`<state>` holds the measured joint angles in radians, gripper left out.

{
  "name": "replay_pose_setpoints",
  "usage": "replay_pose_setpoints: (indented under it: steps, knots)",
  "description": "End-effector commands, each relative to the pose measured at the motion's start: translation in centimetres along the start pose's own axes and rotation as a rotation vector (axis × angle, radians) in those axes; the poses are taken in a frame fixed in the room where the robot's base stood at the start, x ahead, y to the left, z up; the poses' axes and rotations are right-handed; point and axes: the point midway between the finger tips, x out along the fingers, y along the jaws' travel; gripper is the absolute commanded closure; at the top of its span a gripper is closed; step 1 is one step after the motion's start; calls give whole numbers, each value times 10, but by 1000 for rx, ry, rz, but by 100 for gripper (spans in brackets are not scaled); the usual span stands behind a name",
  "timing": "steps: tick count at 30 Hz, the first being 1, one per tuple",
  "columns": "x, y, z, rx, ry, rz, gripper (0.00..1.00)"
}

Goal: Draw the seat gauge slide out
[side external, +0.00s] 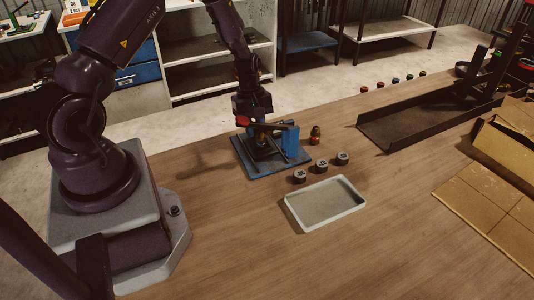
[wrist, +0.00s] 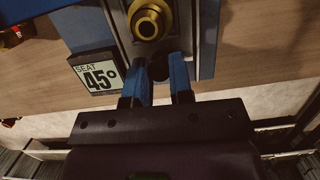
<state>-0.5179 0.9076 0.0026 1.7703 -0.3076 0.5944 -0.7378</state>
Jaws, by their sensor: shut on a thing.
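The crimper stands on a blue base plate (side external: 244,158) in the side view, partly hidden by my arm, with a blue upright block (side external: 290,140) at its right. My gripper (side external: 262,132) is down over the crimper. In the wrist view, my gripper's blue fingers (wrist: 161,70) are shut on a dark part of the seat gauge slide at the lower end of a grey channel; the slide is mostly hidden between the fingers. A brass ring fitting (wrist: 150,22) sits just beyond the fingertips. A label reading "SEAT 45°" (wrist: 97,74) is at their left.
An empty pale tray (side external: 325,206) lies in front of the crimper. Three grey dies (side external: 321,165) stand between them, and a small amber-and-dark piece (side external: 315,136) is behind. Small coloured pieces (side external: 394,80), a long dark tray (side external: 400,128) and cardboard (side external: 490,205) are at right.

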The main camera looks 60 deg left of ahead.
Motion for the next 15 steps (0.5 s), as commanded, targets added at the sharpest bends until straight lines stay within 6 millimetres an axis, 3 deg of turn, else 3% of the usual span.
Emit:
replay_pose_setpoints:
  steps: [15]
  knots:
    - [-3,0,-13,0,2,2,96]
